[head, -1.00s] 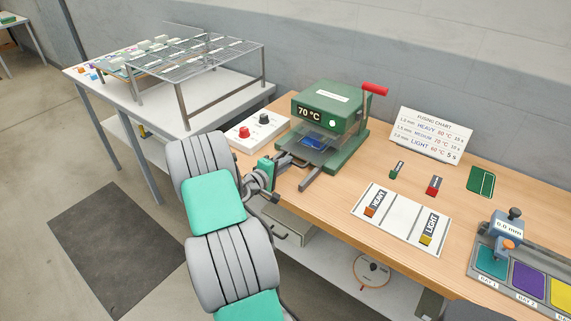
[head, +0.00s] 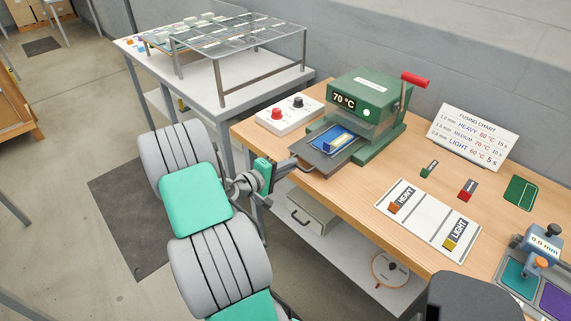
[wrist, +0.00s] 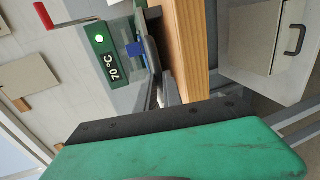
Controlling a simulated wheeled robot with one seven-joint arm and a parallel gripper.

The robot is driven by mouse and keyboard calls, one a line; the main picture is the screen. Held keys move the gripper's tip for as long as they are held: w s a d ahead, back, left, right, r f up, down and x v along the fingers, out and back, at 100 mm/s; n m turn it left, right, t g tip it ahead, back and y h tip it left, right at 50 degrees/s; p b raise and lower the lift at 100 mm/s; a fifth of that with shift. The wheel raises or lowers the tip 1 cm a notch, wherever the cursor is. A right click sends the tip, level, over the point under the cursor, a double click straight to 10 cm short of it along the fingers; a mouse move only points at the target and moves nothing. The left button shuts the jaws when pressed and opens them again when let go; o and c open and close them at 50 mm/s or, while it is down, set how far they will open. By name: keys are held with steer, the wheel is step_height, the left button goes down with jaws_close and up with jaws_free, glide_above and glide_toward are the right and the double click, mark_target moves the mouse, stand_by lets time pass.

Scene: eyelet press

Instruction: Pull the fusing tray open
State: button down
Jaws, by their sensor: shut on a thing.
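The green fusing press (head: 366,106) stands on the wooden bench, with its display reading 70 °C and a red-knobbed lever at its right. Its dark fusing tray (head: 321,150) is slid out of the front, toward the bench's near edge. A blue piece (head: 336,139) lies on the tray. My gripper (head: 284,167) is at the tray's front handle, shut on it; the fingertips are small in the head view.
A white control box (head: 291,114) with red and black knobs sits left of the press. The HEAVY/LIGHT mat (head: 424,218) and fusing chart (head: 472,136) are to the right.

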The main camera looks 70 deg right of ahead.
steer(key=c, duration=1.5)
jaws_free()
steer(key=shift+a, duration=0.15)
steer(key=b+v, duration=0.1)
steer(key=v, duration=0.6)
steer(key=shift+w+a+r, duration=0.1)
steer(key=shift+w+a, duration=0.1)
steer(key=shift+a, duration=0.1)
